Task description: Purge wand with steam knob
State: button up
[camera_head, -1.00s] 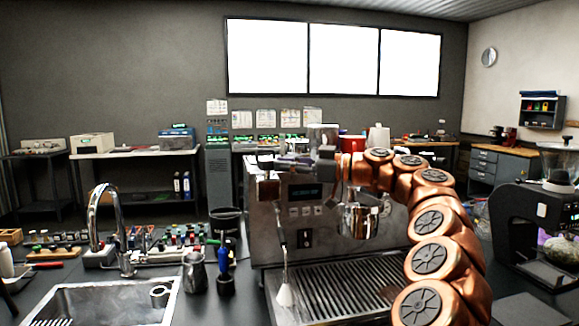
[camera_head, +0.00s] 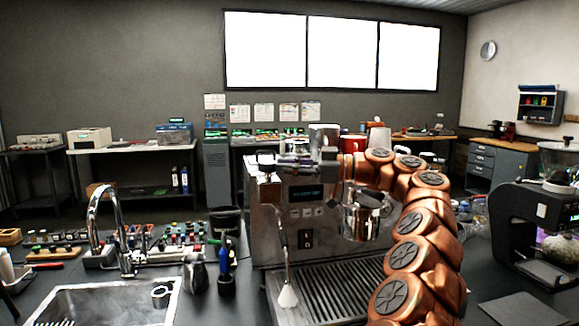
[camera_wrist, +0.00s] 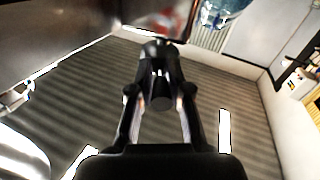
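The espresso machine (camera_head: 304,233) stands in the middle of the head view. Its thin steam wand (camera_head: 280,225) hangs down at the machine's left front, with a pale tip above the ribbed drip tray (camera_head: 345,290). My arm curves up from the lower right to the machine's upper front, where my gripper is hard to make out. The knob is not clear in the head view.
A sink with a tall faucet (camera_head: 97,215) lies at left. A steel pitcher (camera_head: 195,272) and a blue-handled tool (camera_head: 226,262) stand just left of the machine. A chrome group (camera_head: 361,218) hangs over the tray. A black grinder (camera_head: 530,225) stands at right.

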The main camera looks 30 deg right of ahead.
jog(key=o, duration=0.3)
jog(key=shift+a+f, duration=0.1)
jog(key=shift+o, duration=0.2)
jog(key=shift+w+r, duration=0.1)
jog(key=shift+r, duration=4.9)
